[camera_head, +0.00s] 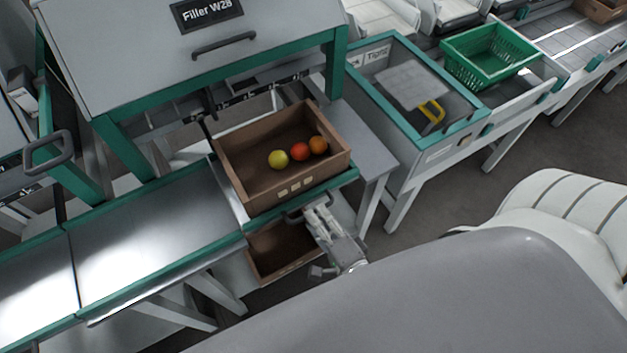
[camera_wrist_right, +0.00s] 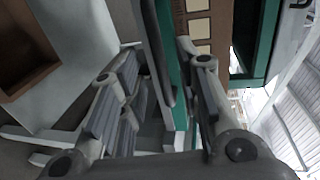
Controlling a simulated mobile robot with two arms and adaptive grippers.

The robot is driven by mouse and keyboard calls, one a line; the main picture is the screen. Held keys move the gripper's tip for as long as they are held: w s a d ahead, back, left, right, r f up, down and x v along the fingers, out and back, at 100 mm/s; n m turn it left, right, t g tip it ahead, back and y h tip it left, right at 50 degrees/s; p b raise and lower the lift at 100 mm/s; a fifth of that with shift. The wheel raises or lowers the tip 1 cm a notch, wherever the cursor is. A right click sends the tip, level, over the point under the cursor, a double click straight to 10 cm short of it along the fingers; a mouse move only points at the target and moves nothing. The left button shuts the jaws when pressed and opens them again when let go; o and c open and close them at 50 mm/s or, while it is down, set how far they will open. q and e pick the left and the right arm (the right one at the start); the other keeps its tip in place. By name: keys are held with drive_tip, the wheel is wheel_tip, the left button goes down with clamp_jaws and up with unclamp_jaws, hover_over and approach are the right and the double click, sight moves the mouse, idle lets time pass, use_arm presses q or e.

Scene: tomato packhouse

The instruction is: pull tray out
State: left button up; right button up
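The tray (camera_head: 347,180) is a green-edged shelf under the filler, with a dark handle (camera_head: 300,212) on its front. A brown box (camera_head: 243,190) stands on it, holding one yellow and two orange-red tomatoes (camera_head: 300,151). My right gripper (camera_head: 314,208) is at the handle, just below the box's front wall. In the right wrist view my right gripper (camera_wrist_right: 155,75) has its fingers apart, with a dark bar, apparently the handle (camera_wrist_right: 157,45), between them. I cannot tell whether either finger touches it. My left gripper is out of view.
A second brown box (camera_head: 262,268) sits below the tray, close to my right gripper. The filler housing (camera_head: 130,50) stands over the back. A steel belt (camera_head: 150,235) runs left; a green crate (camera_head: 490,55) stands at upper right. Open floor lies right.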

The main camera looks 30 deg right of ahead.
drive_tip(key=s+r, duration=0.1)
drive_tip(key=s, duration=0.7)
drive_tip(key=shift+s+r, duration=0.3)
drive_tip(key=shift+r, duration=0.05)
drive_tip(key=shift+d, duration=0.1)
drive_tip(key=s+f+n+g+y, duration=0.15)
drive_tip(key=f+n, duration=0.25)
drive_tip(key=f, duration=0.5)
drive_tip(key=s+f+n+g, duration=0.2)
drive_tip(key=f+n+g, duration=0.15)
drive_tip(key=f, duration=0.45)
drive_tip(key=s+f+n+g, duration=0.2)
drive_tip(key=f+n, duration=0.3)
drive_tip(key=f, duration=0.4)
drive_tip(key=s+d+f+n+g+h, duration=0.1)
drive_tip(key=s+d+f+n+g, duration=0.1)
drive_tip(key=s+f, duration=0.4)
drive_tip(key=s+d+f+n+g+h, duration=0.1)
drive_tip(key=s+d+f+n+g, duration=0.2)
drive_tip(key=s+f+n+g, duration=0.2)
wheel_tip(320, 180, down, 2)
drive_tip(key=shift+s+d+f+g, duration=0.25)
drive_tip(key=shift+s+g, duration=0.15)
drive_tip(key=shift+s, duration=0.55)
